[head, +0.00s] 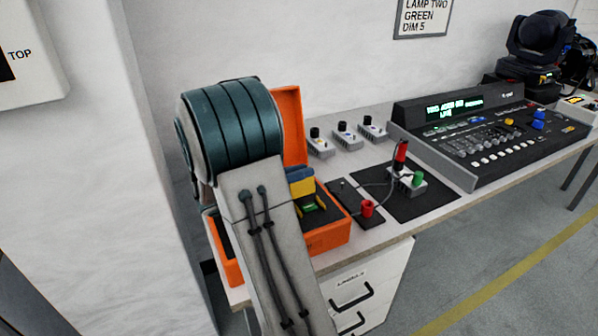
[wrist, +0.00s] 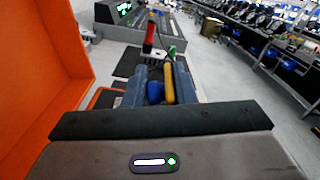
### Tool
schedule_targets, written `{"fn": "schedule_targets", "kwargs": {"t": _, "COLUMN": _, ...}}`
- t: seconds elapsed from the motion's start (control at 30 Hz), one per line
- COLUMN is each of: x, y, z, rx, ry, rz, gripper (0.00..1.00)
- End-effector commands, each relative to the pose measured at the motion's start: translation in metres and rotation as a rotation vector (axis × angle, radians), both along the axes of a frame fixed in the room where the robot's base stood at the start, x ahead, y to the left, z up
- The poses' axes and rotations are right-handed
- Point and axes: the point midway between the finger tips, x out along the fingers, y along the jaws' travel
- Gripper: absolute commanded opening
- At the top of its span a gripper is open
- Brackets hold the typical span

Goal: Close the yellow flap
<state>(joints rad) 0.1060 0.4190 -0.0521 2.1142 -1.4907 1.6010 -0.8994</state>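The yellow flap (head: 302,187) stands raised at the orange case (head: 328,237) in the head view, with a blue piece (head: 299,173) just above it. In the wrist view the yellow flap (wrist: 168,84) shows as a narrow upright strip, beside a blue part (wrist: 155,92). My gripper (wrist: 160,78) has its two blue-grey fingers apart, one on each side of these parts. I cannot tell whether a finger touches the flap. My arm hides much of the case and most of my gripper in the head view.
The case's orange lid (head: 289,125) stands open; it fills the left of the wrist view (wrist: 40,60). A black mat with a red knob (head: 367,208) and a small box with a green knob (head: 417,180) lie right of the case. A lighting console (head: 480,130) stands farther right.

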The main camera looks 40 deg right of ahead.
Motion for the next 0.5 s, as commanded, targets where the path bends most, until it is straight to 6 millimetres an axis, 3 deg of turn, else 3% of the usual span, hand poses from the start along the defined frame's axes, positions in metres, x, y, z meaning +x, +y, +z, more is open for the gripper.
{"fn": "schedule_targets", "kwargs": {"t": 0.5, "x": 0.0004, "y": 0.0006, "z": -0.0001, "rx": -0.002, "ry": -0.009, "rz": 0.002, "gripper": 0.01}}
